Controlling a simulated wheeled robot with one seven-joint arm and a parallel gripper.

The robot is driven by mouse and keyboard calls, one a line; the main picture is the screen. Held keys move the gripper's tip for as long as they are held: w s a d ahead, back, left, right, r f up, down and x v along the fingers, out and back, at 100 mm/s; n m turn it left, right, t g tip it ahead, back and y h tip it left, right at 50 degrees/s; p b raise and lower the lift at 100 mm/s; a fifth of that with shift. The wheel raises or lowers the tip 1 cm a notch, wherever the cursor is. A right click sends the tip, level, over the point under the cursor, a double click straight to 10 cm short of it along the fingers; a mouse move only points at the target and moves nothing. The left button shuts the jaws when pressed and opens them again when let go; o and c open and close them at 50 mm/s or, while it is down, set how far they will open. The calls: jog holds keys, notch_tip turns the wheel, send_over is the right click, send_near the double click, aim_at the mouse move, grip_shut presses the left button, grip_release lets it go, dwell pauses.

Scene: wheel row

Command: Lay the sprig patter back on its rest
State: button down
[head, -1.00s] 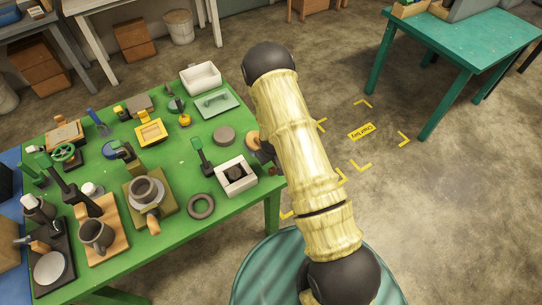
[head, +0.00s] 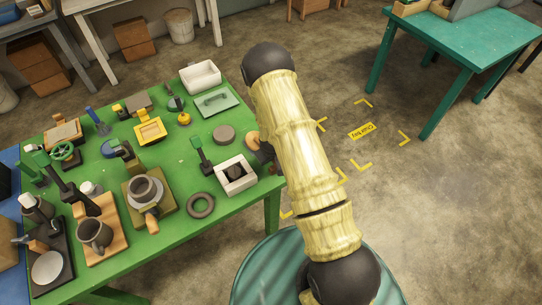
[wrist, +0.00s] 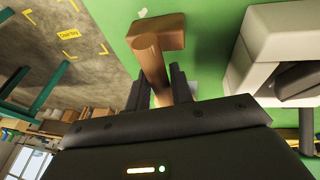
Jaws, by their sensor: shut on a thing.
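The sprig patter (wrist: 163,30) is a brown wooden piece with a broad head and a narrower handle in the wrist view. My gripper (wrist: 160,78) is shut on its handle, with a dark finger on each side. The green tabletop (wrist: 205,30) shows behind the patter; I cannot tell whether they touch. In the head view my arm hides most of the gripper at the table's right edge. A tan round piece (head: 252,139) shows beside it; I cannot tell whether it is the patter. I cannot make out the rest.
A white square block with a dark hollow (head: 236,187) stands close to my gripper, also large in the wrist view (wrist: 260,55). A grey ring (head: 201,205), a grey disc (head: 224,134) and a green-handled tool (head: 200,153) are nearby. The table's left half is crowded.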

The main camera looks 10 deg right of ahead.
jog(key=shift+s+d+f, duration=0.1)
jog(key=shift+d+f, duration=0.05)
jog(key=shift+f, duration=0.05)
jog(key=shift+f+b, duration=0.2)
jog(key=shift+b, duration=0.1)
jog(key=c, duration=1.1)
grip_release()
jog(key=shift+c, duration=0.2)
jog(key=shift+p+v, duration=2.5)
jog(key=shift+v, duration=1.5)
